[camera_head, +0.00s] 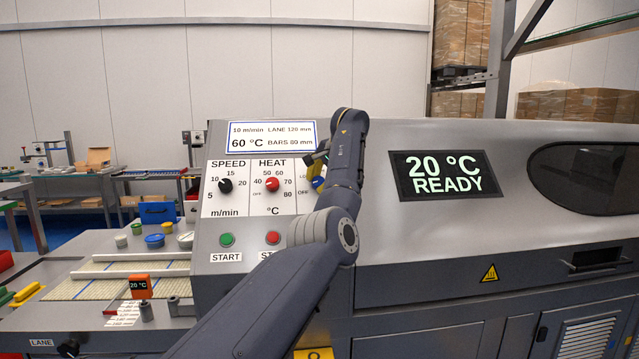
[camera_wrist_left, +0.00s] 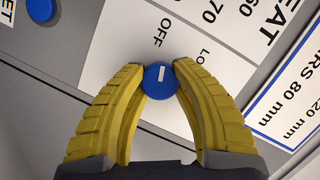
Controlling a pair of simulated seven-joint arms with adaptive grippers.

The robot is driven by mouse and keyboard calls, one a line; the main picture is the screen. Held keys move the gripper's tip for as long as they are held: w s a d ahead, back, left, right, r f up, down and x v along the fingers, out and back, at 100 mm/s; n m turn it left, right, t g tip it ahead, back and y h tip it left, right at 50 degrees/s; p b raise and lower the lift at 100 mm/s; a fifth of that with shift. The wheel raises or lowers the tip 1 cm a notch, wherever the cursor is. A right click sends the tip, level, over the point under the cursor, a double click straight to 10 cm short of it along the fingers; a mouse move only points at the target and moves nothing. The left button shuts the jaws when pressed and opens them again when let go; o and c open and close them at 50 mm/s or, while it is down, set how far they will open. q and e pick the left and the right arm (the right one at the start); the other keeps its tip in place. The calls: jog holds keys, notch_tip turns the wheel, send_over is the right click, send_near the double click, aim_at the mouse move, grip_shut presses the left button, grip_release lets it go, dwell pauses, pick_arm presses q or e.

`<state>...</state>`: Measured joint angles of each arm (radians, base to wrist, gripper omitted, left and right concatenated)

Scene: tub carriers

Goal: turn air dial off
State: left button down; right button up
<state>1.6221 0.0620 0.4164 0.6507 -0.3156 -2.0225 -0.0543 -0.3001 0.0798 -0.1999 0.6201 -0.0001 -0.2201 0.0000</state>
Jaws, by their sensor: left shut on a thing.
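The air dial is a small round blue knob (camera_wrist_left: 157,84) with a short white mark, on the white panel. In the left wrist view its mark points up the picture, roughly toward the OFF label (camera_wrist_left: 158,33); the LO label is up and to the right. My left gripper (camera_wrist_left: 158,82) has its yellow fingers shut on both sides of the knob. In the head view the blue knob (camera_head: 318,184) shows only in part beside my left arm, which hides most of the air section. The left gripper (camera_head: 316,162) is mostly hidden there too. My right gripper is not seen.
The black speed dial (camera_head: 225,185) and red heat dial (camera_head: 272,184) are left of the arm. Below them are a green start button (camera_head: 227,239) and a red button (camera_head: 273,237). The display (camera_head: 445,175) reads 20 °C READY.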

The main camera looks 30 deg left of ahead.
pick_arm(q)
jog(key=shift+s+a+f+n, duration=0.15)
jog(key=shift+f+n, duration=0.15)
dwell(0.4)
jog(key=c, duration=1.1)
grip_release()
jog(key=shift+a+r, duration=0.1)
jog(key=shift+c, duration=0.2)
jog(key=shift+o, duration=1.2)
jog(key=shift+r, duration=0.1)
jog(key=shift+s+d+r, duration=0.1)
jog(key=shift+d+r, duration=0.35)
jog(key=shift+d, duration=0.05)
jog(key=v, duration=1)
jog(key=shift+d+r, duration=0.15)
jog(key=shift+r, duration=0.2)
jog(key=shift+s, duration=0.15)
